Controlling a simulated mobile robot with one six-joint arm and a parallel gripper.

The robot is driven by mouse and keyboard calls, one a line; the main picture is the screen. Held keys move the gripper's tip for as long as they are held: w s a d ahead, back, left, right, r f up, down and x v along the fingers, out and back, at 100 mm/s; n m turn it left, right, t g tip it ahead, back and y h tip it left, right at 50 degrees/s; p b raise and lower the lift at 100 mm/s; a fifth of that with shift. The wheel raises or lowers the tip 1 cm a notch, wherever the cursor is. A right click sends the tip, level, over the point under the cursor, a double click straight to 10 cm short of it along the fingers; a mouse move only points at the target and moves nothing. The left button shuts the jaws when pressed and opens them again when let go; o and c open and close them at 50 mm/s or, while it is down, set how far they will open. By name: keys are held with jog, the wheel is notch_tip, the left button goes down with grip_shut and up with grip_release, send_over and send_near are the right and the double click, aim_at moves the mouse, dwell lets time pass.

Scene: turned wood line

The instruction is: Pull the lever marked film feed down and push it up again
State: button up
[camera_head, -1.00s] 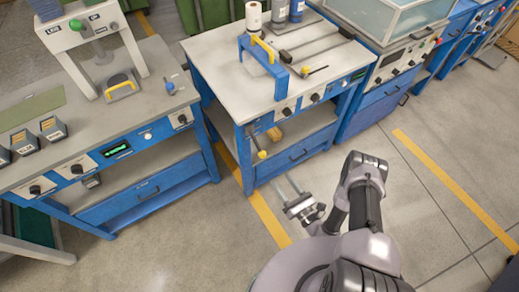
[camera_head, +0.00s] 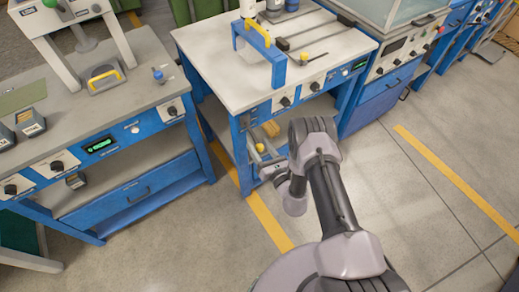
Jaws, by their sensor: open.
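A lever with a yellow knob (camera_head: 260,147) sits on the front left of the middle blue bench. Its label is too small to read, so I cannot tell whether it is the film feed lever. My gripper (camera_head: 259,156) is open right at this lever, partly hiding it. I cannot tell whether the fingers are around the knob or only beside it, or whether they touch it. Another yellow-knobbed lever (camera_head: 304,57) is on the bench top, and a blue-knobbed lever (camera_head: 158,74) is on the left bench.
The middle bench top (camera_head: 215,50) carries a blue frame with a yellow handle (camera_head: 258,33). Black knobs (camera_head: 285,101) line its front panel. The left bench (camera_head: 120,105) stands close by. The floor to the right, with a yellow line (camera_head: 450,175), is clear.

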grip_shut()
dwell(1.4)
